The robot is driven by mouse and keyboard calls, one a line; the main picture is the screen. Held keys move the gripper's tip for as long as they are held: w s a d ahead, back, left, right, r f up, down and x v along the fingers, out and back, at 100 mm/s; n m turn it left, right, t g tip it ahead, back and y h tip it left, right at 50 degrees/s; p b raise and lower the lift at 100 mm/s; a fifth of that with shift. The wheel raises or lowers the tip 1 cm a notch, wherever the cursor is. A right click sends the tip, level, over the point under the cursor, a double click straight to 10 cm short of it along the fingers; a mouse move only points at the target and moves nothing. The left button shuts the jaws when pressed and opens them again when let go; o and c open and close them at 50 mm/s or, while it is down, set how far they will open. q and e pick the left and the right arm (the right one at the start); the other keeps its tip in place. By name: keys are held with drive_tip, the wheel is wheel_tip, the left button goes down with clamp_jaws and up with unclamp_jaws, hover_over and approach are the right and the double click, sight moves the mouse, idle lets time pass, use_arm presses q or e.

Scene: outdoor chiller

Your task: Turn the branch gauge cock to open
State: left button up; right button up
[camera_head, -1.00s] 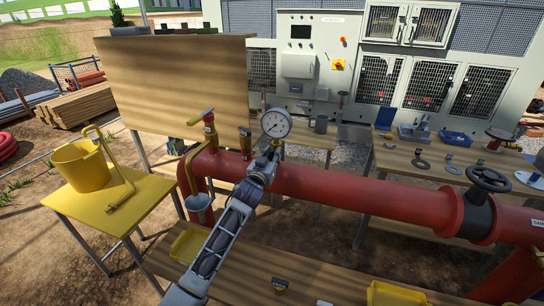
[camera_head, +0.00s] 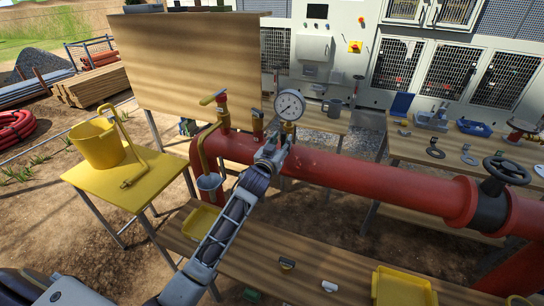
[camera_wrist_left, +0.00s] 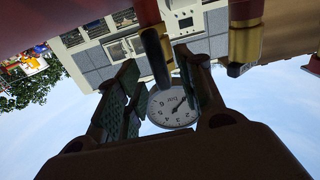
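The round white-faced pressure gauge (camera_head: 289,104) stands on a brass fitting on the red pipe (camera_head: 370,178). It also shows upside down in the left wrist view (camera_wrist_left: 172,106). A dark rounded lever (camera_wrist_left: 156,57), apparently the branch gauge cock's handle, shows between the fingers in the left wrist view. My left gripper (camera_head: 274,146) is just below the gauge at the pipe. Its two padded fingers (camera_wrist_left: 163,98) are apart, one on each side of the lever, with visible gaps. In the head view the gripper hides the cock. My right gripper is out of view.
A black handwheel (camera_head: 506,171) is on the pipe at right. A yellow bucket (camera_head: 97,144) stands on a yellow table (camera_head: 110,186). A wooden bench (camera_head: 260,247) runs below the pipe.

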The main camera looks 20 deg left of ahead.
use_arm(q)
drive_tip(key=s, duration=0.8)
drive_tip(key=shift+s+a, duration=0.15)
drive_tip(key=shift+s, duration=0.2)
idle(0.5)
